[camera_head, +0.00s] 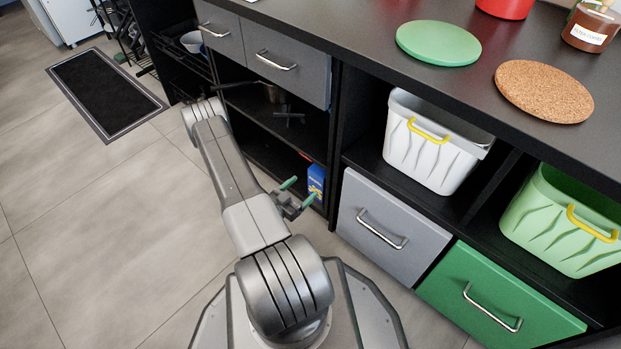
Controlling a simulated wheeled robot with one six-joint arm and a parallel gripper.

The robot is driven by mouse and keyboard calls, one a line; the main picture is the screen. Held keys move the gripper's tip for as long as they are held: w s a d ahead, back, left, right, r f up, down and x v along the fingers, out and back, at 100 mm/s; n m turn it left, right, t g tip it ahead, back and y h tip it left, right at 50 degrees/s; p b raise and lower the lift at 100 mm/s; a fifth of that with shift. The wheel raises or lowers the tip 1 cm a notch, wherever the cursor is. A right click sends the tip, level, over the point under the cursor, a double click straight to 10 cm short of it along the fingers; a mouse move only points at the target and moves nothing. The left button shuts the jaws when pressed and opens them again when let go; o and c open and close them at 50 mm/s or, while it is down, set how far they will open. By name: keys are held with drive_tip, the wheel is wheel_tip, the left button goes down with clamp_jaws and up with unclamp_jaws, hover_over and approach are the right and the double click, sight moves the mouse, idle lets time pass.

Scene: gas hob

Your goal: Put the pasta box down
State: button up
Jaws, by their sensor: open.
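A small blue box with some red and yellow on it (316,178), which looks like the pasta box, stands upright in the low open shelf (268,160), close to the dark upright panel on the right. My gripper (300,191), with green fingertips, is open at the front of this shelf, just left of the box in the picture. One fingertip overlaps the lower part of the box in this view. I cannot tell whether it touches the box. The box's lower end is partly hidden.
Above the shelf, a dark pan (272,92) sits on another open shelf under grey drawers (285,62). To the right are a white bin (425,150), a light green bin (560,230), a closed grey drawer (385,220) and a green drawer (490,300).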

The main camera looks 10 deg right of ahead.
sight(316, 175)
drive_tip(key=shift+v, duration=1.1)
drive_tip(key=b+x, duration=0.3)
drive_tip(key=x, duration=0.8)
drive_tip(key=shift+w+d+f+b, duration=0.15)
drive_tip(key=shift+w+d+b, duration=0.1)
drive_tip(key=shift+b, duration=0.1)
drive_tip(key=shift+w+d+r, duration=0.15)
drive_tip(key=shift+d+r, duration=0.05)
drive_tip(key=shift+a+r+p, duration=0.25)
drive_tip(key=shift+r+p, duration=0.3)
drive_tip(key=shift+p, duration=0.1)
drive_tip(key=shift+f, duration=0.1)
